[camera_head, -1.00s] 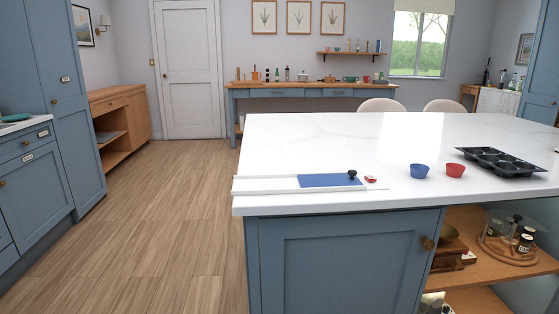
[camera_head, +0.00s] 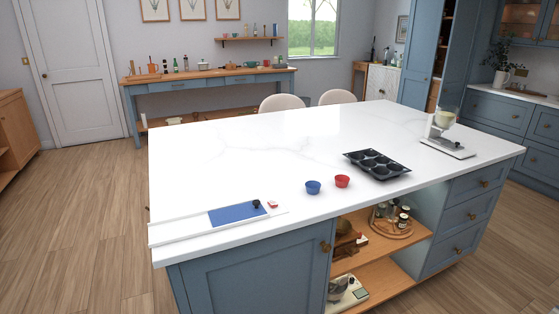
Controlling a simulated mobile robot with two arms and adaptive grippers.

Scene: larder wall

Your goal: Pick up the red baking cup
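The red baking cup (camera_head: 342,181) stands upright on the white island top (camera_head: 240,160), a little in from its front edge. A blue baking cup (camera_head: 313,187) stands just left of it, apart from it. A dark muffin tin (camera_head: 376,164) lies behind and to the right of the red cup. Neither of my grippers shows in the head view.
A white board with a blue panel (camera_head: 237,213) and black knob lies along the island's front left edge, with a small red item (camera_head: 272,204) beside it. A white scale-like appliance (camera_head: 445,143) stands at the right end. Open shelves (camera_head: 372,260) hold jars below. Floor at left is clear.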

